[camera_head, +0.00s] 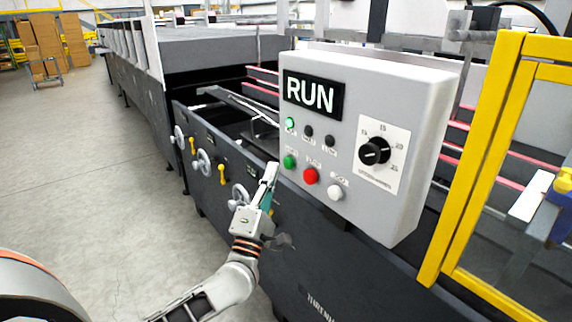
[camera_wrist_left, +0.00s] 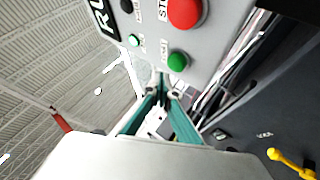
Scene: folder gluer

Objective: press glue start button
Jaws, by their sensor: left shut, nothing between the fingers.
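The grey control box (camera_head: 385,95) carries a RUN display (camera_head: 313,95). Below the display is a row of lamps, the leftmost lit green (camera_head: 290,123). Under these are a green button (camera_head: 289,161), a red button (camera_head: 311,176) and a white button (camera_head: 336,192). My left gripper (camera_head: 270,170) is just left of the green button, pointing up, shut and empty. In the left wrist view the green button (camera_wrist_left: 178,62) lies just beyond the shut fingertips (camera_wrist_left: 162,90), with the red button (camera_wrist_left: 185,12) above it. Contact with the button cannot be told. My right gripper is out of view.
A black dial (camera_head: 374,152) is on the box's right side. A yellow guard frame (camera_head: 480,160) stands at the right. The dark machine side has handwheels (camera_head: 204,161) and yellow handles (camera_head: 222,174). Open grey floor (camera_head: 85,170) lies to the left.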

